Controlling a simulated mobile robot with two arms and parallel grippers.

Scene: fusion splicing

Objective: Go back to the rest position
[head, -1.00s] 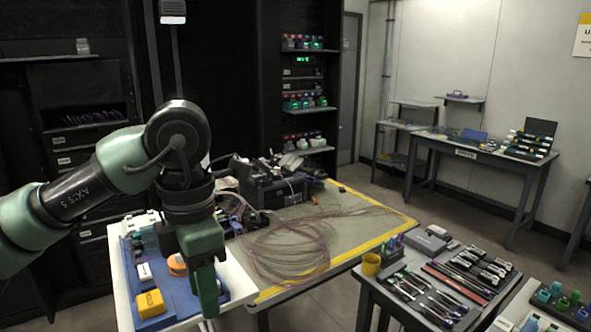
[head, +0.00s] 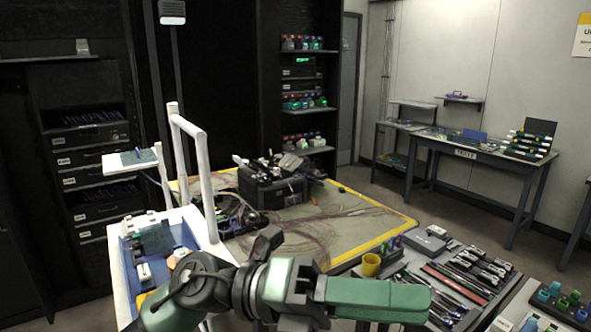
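My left gripper (head: 412,300) is low in the head view, stretched out to the right with its green fingers seen from the side. I cannot tell whether the fingers are apart or together, and no held object shows. Its wrist joints cover the near end of the blue tray (head: 133,277) and part of the work table's front. My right gripper is not in view.
A white cart (head: 117,268) with white upright rails (head: 206,187) carries the blue tray on the left. The work table (head: 345,199) holds a black case (head: 268,189) and coiled fibre. A tool table with a yellow cup (head: 371,264) and several tools lies just beyond my gripper.

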